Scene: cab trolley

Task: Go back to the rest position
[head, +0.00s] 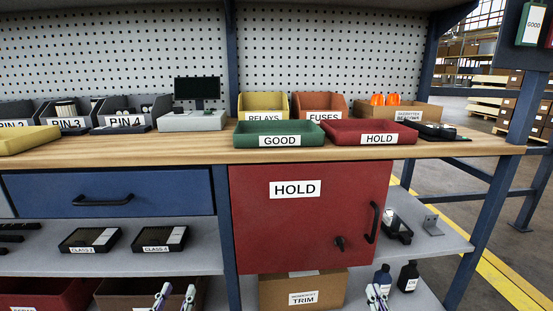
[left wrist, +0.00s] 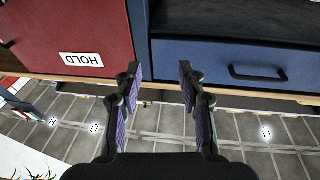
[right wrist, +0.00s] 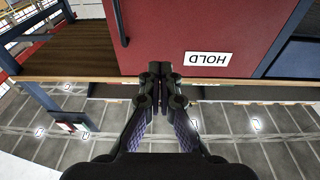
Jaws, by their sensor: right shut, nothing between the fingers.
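My left gripper (head: 161,296) shows at the bottom edge of the head view, in front of the bench's lower shelf. In the left wrist view its two fingers (left wrist: 160,88) stand apart with nothing between them. My right gripper (head: 377,297) is at the bottom edge of the head view, below the red HOLD door. In the right wrist view its fingers (right wrist: 160,82) are together and hold nothing. Both grippers are apart from the bench and its contents. Most of both arms is hidden below the head view.
The workbench has a red HOLD door (head: 310,222), shut, and a blue drawer (head: 60,190). A green GOOD tray (head: 245,128) and a red HOLD tray (head: 345,126) stand on top. A TRIM box (head: 330,283) and bottles (head: 408,272) are low down. Free floor lies at right.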

